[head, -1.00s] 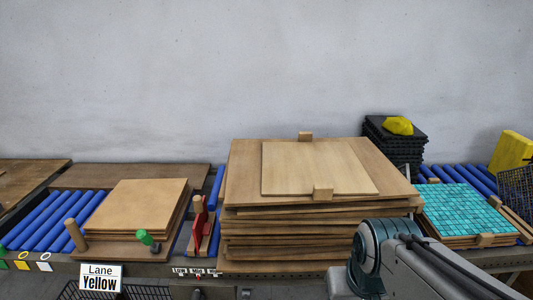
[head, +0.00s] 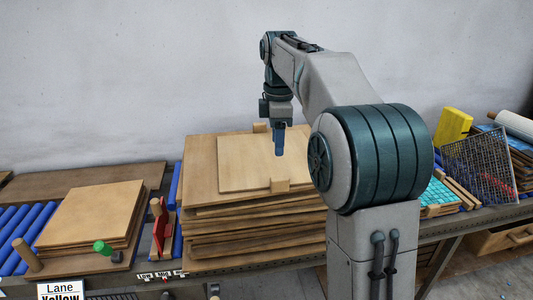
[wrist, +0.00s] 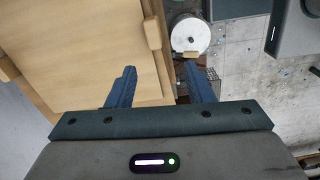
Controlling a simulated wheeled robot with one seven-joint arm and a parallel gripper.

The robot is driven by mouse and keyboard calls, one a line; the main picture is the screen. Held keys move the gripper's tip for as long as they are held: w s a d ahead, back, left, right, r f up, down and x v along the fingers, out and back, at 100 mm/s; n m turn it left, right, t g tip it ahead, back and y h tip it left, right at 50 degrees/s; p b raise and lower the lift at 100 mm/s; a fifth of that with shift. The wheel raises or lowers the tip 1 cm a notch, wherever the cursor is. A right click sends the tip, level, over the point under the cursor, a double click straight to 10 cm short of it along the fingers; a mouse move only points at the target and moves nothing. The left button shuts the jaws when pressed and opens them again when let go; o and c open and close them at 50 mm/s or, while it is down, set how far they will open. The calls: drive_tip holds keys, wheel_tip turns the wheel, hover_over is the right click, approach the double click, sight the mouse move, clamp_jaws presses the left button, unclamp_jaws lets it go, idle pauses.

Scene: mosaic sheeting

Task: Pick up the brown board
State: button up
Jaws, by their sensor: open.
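A pale brown board (head: 240,165) lies flat on top of a tall stack of larger brown boards (head: 205,200). A small wooden block (head: 280,185) sits at its front edge and another (head: 261,127) at its back edge. My gripper (head: 279,153) points down above the right part of this board, apart from it. There the pale board (wrist: 90,50) and one block (wrist: 152,33) show to the left. My arm hides the stack's right side in the head view.
A lower stack of brown boards (head: 95,210) stands at left on blue rollers (head: 15,230), with a green knob (head: 103,247) in front. A red clamp (head: 160,230) stands between the stacks. Turquoise tile sheets (head: 437,195) and a wire rack (head: 478,160) are at right.

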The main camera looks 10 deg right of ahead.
sight(277, 178)
drive_tip(key=shift+n, duration=0.6)
drive_tip(key=f, duration=0.2)
drive_tip(key=w+f, duration=0.1)
drive_tip(key=f, duration=0.5)
drive_tip(key=shift+w+b, duration=0.25)
drive_tip(key=shift+b, duration=0.05)
drive_tip(key=shift+s+d+f+p, duration=0.1)
drive_tip(key=shift+f+p, duration=0.05)
drive_tip(key=shift+f, duration=1.2)
drive_tip(key=shift+s+d+f+p, duration=0.1)
drive_tip(key=shift+f+p, duration=0.05)
drive_tip(key=shift+f, duration=1.15)
drive_tip(key=shift+w, duration=0.1)
clamp_jaws()
